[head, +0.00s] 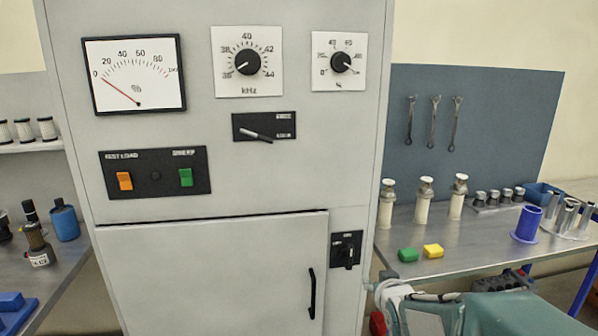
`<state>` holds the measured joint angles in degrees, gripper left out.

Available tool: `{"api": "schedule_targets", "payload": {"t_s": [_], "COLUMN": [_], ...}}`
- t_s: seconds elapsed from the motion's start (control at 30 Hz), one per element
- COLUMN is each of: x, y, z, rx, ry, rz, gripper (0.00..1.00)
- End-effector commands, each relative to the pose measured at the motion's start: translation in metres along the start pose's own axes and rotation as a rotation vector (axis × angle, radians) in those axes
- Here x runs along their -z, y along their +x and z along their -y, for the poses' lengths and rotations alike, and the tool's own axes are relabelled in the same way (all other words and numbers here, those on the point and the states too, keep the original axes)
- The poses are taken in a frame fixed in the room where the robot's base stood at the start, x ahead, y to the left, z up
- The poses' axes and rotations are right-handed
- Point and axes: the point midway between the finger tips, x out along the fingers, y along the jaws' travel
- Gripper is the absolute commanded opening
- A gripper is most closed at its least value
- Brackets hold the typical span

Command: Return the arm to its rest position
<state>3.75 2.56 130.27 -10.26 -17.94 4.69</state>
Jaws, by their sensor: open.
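My gripper is not in view, and I cannot make out my arm in the head view. A tall grey cabinet (215,270) fills the middle of the view. Its lower door (215,285) has a black handle and looks closed. On its upper front are a percent meter (135,75) with its red needle near 0, a kHz dial (247,62) and a smaller dial (339,61). Below are a lever switch (264,127), a panel with an orange switch (124,181) and a green switch (186,177), and a rotary switch (346,250) beside the door.
Wrenches (433,122) hang behind. A teal and white object (530,312) is low right. A left bench (62,275) holds bottles.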

Motion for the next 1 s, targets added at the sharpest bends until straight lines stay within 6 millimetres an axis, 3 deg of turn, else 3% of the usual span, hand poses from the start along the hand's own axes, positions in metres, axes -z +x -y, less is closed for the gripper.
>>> {"api": "schedule_targets", "payload": {"t_s": [0.03,0.27,0.63,0.8,1.0], "x": [0.003,-0.011,-0.067,-0.086,-0.091], "y": [-0.019,-0.099,-0.233,-0.267,-0.272], "z": [0.0,0.004,0.021,0.027,0.028], "rx": [-0.009,-0.031,0.0,0.02,0.025], "ry": [0.003,0.02,0.052,0.057,0.057], "rz": [0.032,0.229,0.538,0.623,0.643], "gripper": [0.63,0.63,0.63,0.63,0.63]}}
